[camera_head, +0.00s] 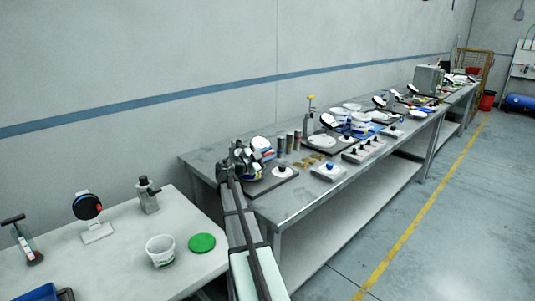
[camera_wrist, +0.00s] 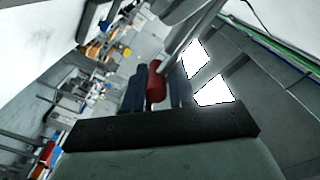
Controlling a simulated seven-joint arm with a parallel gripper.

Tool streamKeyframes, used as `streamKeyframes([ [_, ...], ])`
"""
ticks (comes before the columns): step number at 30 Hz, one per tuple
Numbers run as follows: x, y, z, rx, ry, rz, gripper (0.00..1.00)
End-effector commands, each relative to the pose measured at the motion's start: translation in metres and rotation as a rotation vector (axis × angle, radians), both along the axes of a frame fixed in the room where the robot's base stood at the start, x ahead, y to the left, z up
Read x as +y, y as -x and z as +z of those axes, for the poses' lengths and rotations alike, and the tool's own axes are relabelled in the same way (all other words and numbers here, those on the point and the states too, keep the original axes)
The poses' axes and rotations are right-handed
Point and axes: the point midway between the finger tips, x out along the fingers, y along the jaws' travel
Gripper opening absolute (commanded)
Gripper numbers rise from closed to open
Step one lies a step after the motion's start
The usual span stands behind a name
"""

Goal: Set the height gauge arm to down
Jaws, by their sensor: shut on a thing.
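My gripper (camera_head: 241,160) is over the near left end of the long grey bench in the head view. In the wrist view, the dark blue fingertips of my gripper (camera_wrist: 157,92) are closed on either side of a red grip (camera_wrist: 156,80). A grey bar (camera_wrist: 196,32) runs up and right from this grip; it looks like the height gauge arm. In the head view my gripper and arm hide most of the gauge, so I cannot tell the arm's position. A dark base plate (camera_head: 264,187) shows beside my gripper.
A separate white table (camera_head: 115,262) at left holds a white tub (camera_head: 160,251) and a green disc (camera_head: 202,243).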

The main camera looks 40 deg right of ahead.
Motion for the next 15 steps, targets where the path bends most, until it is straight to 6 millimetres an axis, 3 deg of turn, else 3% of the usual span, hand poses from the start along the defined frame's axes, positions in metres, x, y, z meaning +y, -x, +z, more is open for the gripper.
streamKeyframes([
  [6,0.0002,-0.0060,-0.0019,0.003,-0.006,0.013,0.00],
  [7,0.0002,-0.0060,-0.0019,0.003,-0.006,0.013,0.28],
  [12,0.0001,-0.0047,-0.0010,0.002,-0.004,0.009,0.44],
  [15,0.0001,-0.0037,-0.0007,0.001,-0.004,0.008,0.44],
])
